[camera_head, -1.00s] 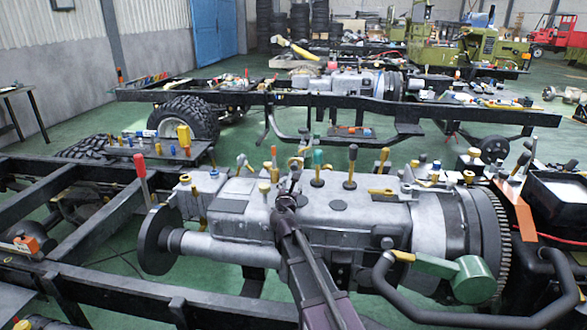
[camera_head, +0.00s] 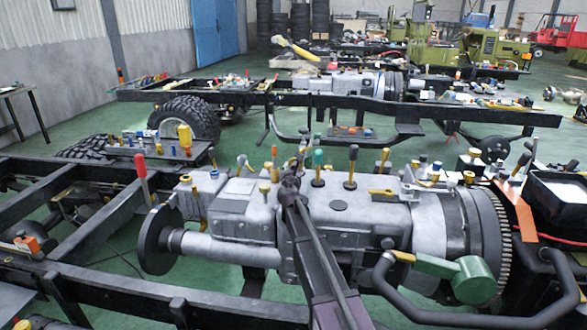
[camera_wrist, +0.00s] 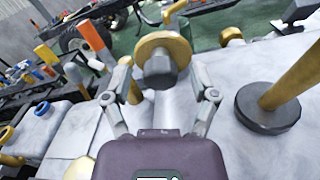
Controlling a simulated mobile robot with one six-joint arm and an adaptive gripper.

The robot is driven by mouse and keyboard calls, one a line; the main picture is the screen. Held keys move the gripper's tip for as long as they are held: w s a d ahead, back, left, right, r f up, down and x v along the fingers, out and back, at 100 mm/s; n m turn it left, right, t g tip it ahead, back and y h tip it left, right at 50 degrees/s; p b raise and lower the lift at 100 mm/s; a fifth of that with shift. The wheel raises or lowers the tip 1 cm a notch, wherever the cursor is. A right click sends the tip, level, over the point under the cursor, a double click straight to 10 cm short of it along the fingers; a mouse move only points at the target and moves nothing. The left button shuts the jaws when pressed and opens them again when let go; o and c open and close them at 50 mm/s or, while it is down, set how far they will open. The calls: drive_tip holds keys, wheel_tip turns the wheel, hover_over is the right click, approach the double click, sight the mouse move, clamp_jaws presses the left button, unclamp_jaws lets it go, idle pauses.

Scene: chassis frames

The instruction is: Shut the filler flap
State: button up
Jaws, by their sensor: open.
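My gripper (camera_wrist: 160,68) is open, one finger on each side of a round brass disc (camera_wrist: 151,42) with a grey knob on its face. The disc stands raised on edge above the grey gearbox casing. It may be the filler flap, but I cannot tell for sure. Whether the fingers touch it is unclear. In the head view my gripper (camera_head: 299,160) is small, above the grey gearbox (camera_head: 360,222), and my own arm hides part of the casing top.
Several knobs and levers rise from the casing, including a green-topped lever (camera_head: 319,158) and a black-topped one (camera_head: 353,153). In the wrist view a brass post on a dark round base (camera_wrist: 262,112) stands close on the right. An orange-handled lever (camera_wrist: 93,38) stands left.

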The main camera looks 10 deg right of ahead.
drive_tip(key=shift+w+d, duration=0.15)
drive_tip(key=shift+w, duration=0.3)
clamp_jaws()
drive_tip(key=shift+a, duration=0.3)
drive_tip(key=shift+d, duration=0.25)
drive_tip(key=shift+a+r, duration=0.1)
drive_tip(key=shift+a, duration=0.1)
